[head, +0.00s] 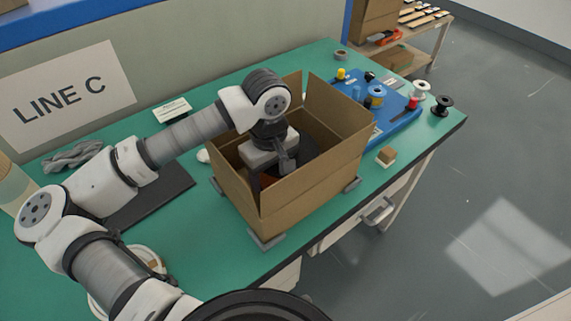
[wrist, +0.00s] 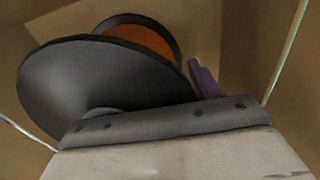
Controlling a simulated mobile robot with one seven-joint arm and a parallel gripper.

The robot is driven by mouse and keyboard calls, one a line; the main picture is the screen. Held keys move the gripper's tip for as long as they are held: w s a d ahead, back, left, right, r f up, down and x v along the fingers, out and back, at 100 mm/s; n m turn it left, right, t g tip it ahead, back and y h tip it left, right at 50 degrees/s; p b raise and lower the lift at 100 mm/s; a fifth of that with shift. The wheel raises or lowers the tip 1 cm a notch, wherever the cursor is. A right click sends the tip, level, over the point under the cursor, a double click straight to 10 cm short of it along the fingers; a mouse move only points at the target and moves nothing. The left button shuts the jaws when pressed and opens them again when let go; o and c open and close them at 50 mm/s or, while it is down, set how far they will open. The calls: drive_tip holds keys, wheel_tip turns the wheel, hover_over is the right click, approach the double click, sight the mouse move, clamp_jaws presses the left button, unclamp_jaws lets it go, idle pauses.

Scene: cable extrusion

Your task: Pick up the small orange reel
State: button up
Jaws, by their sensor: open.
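The orange reel (wrist: 145,40) lies tilted inside an open cardboard box (head: 310,192). In the wrist view it has dark grey flanges (wrist: 95,78) with an orange winding between them. The near flange hides part of the winding. In the head view only part of the dark flange (head: 303,157) shows, behind my gripper. My gripper (head: 272,172) points down into the box, close to the reel. Its jaws are open and hold nothing that I can see. In the wrist view one finger (wrist: 205,80) shows beside the reel. Whether it touches the reel is unclear.
The box walls stand close around my gripper, with flaps raised. Grey corner blocks (head: 266,239) hold the box on the green table (head: 225,257). A blue tray (head: 400,122) with several small spools lies behind it at right. A black spool (head: 442,105) stands near the table's right edge.

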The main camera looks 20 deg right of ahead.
drive_tip(key=shift+c, duration=0.3)
drive_tip(key=c, duration=1)
